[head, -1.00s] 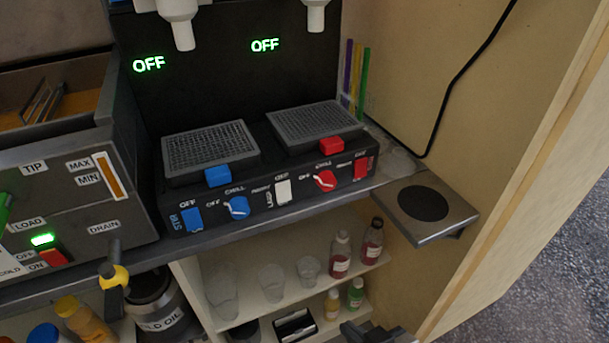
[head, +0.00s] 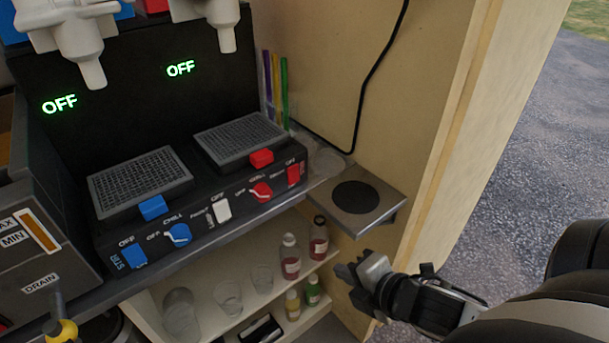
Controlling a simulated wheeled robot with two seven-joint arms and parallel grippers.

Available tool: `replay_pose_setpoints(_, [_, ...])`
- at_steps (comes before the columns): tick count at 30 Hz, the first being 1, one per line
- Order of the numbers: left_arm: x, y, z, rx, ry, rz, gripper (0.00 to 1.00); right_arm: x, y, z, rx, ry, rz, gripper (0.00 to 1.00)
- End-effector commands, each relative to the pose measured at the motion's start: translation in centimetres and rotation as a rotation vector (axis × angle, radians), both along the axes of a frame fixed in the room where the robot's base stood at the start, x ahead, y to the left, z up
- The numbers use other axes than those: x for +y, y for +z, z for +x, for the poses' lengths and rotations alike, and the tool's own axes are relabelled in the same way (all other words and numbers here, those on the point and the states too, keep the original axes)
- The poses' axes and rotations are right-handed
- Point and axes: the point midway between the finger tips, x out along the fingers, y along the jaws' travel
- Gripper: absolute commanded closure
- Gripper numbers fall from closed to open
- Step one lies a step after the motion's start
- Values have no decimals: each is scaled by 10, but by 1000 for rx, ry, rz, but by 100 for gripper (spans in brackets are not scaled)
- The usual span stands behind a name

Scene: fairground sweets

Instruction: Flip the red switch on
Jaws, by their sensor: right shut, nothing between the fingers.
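The red switch (head: 294,174) sits at the right end of the front panel of the black drinks machine (head: 75,205), with a small label above it. A red knob (head: 261,192) is just left of it, and a red block (head: 261,158) sits above, in front of the right drip tray. Two green displays on the machine read OFF. My right gripper (head: 352,278) is shut and empty, low and to the right of the switch, in front of the shelf and well apart from the panel. My left gripper is not in view.
A metal plate with a black disc (head: 354,197) juts out between my right gripper and the panel's right end. Bottles (head: 291,258) and clear cups (head: 228,297) stand on the shelf below. A black cable (head: 368,75) hangs along the side wall.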

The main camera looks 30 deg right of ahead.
Motion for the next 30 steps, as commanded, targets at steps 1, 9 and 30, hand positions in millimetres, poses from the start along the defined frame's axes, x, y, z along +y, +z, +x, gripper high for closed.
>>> replay_pose_setpoints(1, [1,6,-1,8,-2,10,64,-14,28,6,-40,140,-236,100])
replay_pose_setpoints(9, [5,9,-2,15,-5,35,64,-35,106,33,-198,623,-1106,100])
replay_pose_setpoints(30, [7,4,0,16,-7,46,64,-34,117,50,-242,723,-1313,100])
